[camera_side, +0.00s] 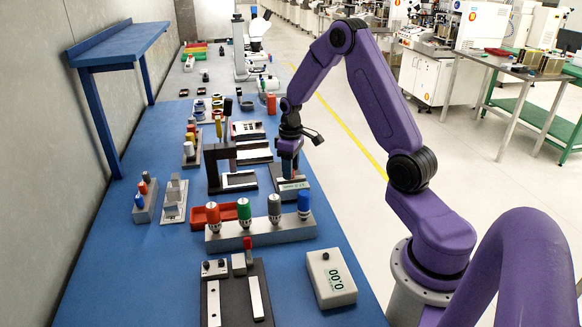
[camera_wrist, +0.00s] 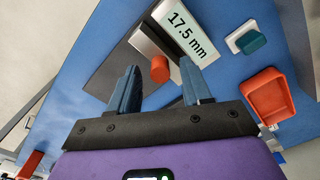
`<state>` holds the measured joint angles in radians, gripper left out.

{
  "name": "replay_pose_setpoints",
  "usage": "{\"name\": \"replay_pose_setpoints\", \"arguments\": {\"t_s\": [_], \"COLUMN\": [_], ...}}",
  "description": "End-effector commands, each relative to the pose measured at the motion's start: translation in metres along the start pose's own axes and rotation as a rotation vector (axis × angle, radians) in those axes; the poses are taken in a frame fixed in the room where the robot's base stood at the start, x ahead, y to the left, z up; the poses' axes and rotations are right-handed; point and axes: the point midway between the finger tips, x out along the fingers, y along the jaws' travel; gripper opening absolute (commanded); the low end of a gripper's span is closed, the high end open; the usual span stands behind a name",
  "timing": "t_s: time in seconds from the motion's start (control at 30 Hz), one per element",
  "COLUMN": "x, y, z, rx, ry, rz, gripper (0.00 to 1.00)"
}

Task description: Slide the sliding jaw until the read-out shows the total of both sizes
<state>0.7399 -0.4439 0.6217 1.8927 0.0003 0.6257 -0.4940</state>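My gripper (camera_wrist: 158,88) is open, with its two blue-grey fingers apart. A round orange-red knob (camera_wrist: 160,68) shows between the fingers; contact with it cannot be seen. The knob stands on a metal block (camera_wrist: 150,38) that looks like the sliding jaw, on a dark base plate (camera_wrist: 118,70). In the side view my gripper (camera_side: 290,160) points down over this dark base, and the read-out (camera_side: 294,186) is small there. I cannot make out the two sizes.
Left of my gripper stands a dark upright frame (camera_side: 215,165) with a pale plate. In front are a grey block (camera_side: 262,232) with several coloured knobs, a red tray (camera_side: 213,213) and a white box (camera_side: 331,279) reading 0.00. The orange tray (camera_wrist: 270,96) shows right in the wrist view.

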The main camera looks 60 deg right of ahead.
Motion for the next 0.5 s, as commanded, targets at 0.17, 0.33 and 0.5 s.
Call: {"name": "replay_pose_setpoints", "arguments": {"t_s": [0.17, 0.33, 0.5], "x": [-0.002, -0.019, -0.052], "y": [0.000, 0.001, 0.001], "z": [0.000, -0.001, -0.001], "rx": [0.000, 0.000, 0.000], "ry": [0.000, 0.003, 0.005], "rz": [0.000, 0.002, 0.003], "gripper": [0.48, 0.48, 0.48]}}
